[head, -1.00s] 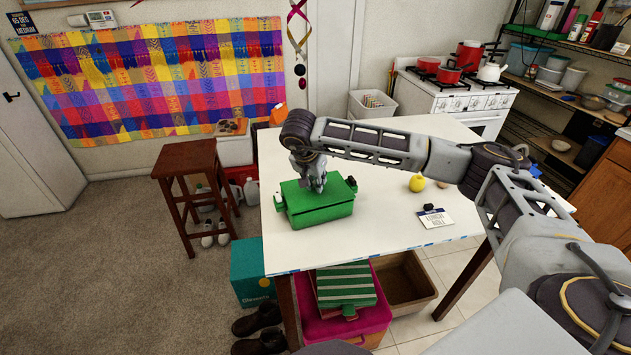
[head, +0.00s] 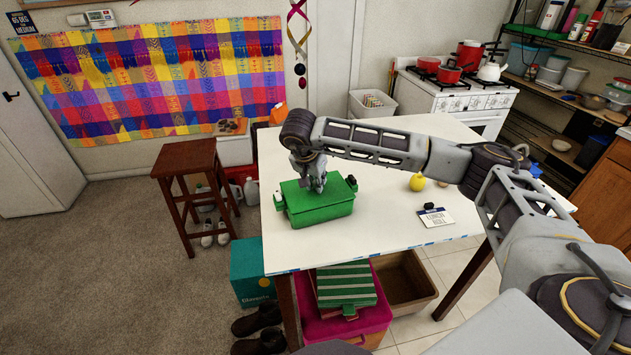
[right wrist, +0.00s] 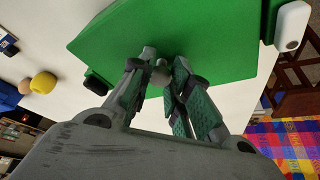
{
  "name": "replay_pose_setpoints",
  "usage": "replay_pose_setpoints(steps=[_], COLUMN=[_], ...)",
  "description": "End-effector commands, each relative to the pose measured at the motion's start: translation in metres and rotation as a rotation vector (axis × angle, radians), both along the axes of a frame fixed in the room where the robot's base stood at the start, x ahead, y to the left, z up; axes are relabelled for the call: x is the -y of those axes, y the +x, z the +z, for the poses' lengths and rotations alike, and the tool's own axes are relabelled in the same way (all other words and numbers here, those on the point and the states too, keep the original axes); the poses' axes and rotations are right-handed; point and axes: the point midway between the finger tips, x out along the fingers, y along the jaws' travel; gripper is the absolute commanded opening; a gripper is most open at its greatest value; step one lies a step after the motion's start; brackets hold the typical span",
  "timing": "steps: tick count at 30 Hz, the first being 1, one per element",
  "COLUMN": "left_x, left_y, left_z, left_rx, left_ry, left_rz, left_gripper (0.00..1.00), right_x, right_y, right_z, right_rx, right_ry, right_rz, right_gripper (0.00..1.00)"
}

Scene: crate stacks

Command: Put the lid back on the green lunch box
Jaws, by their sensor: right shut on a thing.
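The green lunch box (head: 322,215) stands on the white table, left of its middle. Its green lid (head: 292,190) lies on top of the box; I cannot tell whether it is fully seated. My right gripper (head: 317,188) points down over the lid. In the right wrist view its fingers (right wrist: 162,78) are shut on a small grey knob (right wrist: 160,73) at the middle of the lid (right wrist: 205,35). The fingers hide part of the lid. My left gripper is not in view.
The white table (head: 385,225) has free room right of the box. A yellow fruit (head: 417,182) and a printed card (head: 436,217) with a small dark item lie there. A brown stool (head: 190,165) stands left of the table.

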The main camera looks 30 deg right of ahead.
Motion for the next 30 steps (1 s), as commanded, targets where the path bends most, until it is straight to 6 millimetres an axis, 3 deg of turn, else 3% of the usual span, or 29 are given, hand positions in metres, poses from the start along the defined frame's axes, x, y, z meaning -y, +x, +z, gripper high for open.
replay_pose_setpoints(steps=[3,4,9,16,21,30], left_x=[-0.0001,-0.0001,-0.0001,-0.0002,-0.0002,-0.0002], left_y=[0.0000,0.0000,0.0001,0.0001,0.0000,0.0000], left_z=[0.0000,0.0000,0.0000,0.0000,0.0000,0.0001], left_rx=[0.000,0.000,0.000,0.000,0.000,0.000], left_ry=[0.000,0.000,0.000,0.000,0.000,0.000], left_rz=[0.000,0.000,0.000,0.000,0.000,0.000], left_gripper=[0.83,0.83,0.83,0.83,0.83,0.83], right_x=[0.0001,0.0001,0.0001,0.0001,0.0001,0.0000], right_y=[0.0001,0.0001,0.0001,0.0000,0.0000,0.0000], right_z=[0.0002,0.0002,0.0000,-0.0002,-0.0002,0.0000], right_rx=[0.000,0.000,0.000,0.000,0.000,0.000], right_ry=[0.000,0.000,0.000,0.000,0.000,0.000], right_rz=[0.000,0.000,0.000,0.000,0.000,0.000], right_gripper=[0.00,0.23,0.44,0.45,0.65,0.65])
